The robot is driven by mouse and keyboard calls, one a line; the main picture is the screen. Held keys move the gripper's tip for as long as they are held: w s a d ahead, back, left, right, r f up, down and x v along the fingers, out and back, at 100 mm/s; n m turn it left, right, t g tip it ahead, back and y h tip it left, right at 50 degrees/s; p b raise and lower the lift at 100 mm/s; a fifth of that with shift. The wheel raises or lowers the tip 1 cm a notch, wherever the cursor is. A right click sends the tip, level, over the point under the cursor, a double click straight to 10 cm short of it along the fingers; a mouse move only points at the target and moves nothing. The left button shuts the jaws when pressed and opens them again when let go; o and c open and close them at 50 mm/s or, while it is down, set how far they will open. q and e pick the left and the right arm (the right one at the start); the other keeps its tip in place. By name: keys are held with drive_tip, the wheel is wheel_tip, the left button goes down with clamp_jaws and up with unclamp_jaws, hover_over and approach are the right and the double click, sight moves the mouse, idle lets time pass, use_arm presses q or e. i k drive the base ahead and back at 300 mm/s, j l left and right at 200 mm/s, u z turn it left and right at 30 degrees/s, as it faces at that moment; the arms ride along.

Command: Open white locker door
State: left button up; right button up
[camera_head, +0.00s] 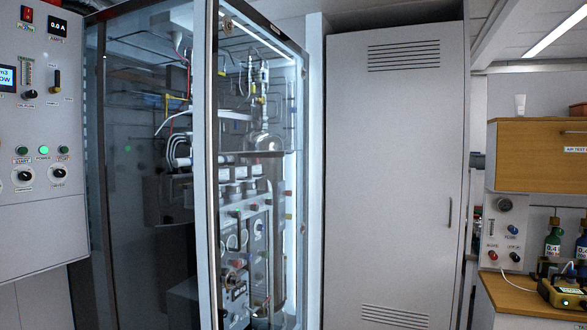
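A tall white locker door (395,180) stands right of the middle and looks shut. It has vent slots at its top and bottom. A slim vertical handle (450,212) sits near its right edge, at about mid height. Neither of my grippers shows in the head view, so I cannot tell how they stand relative to the handle.
A glass-fronted cabinet (210,180) with lit tubing and instruments stands left of the locker. A control panel (42,140) is at the far left. At the right are a wooden wall cupboard (540,158) and a wooden bench (530,302) with a yellow device (562,294).

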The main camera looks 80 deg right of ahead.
sight(395, 108)
drive_tip(key=z, duration=3.25)
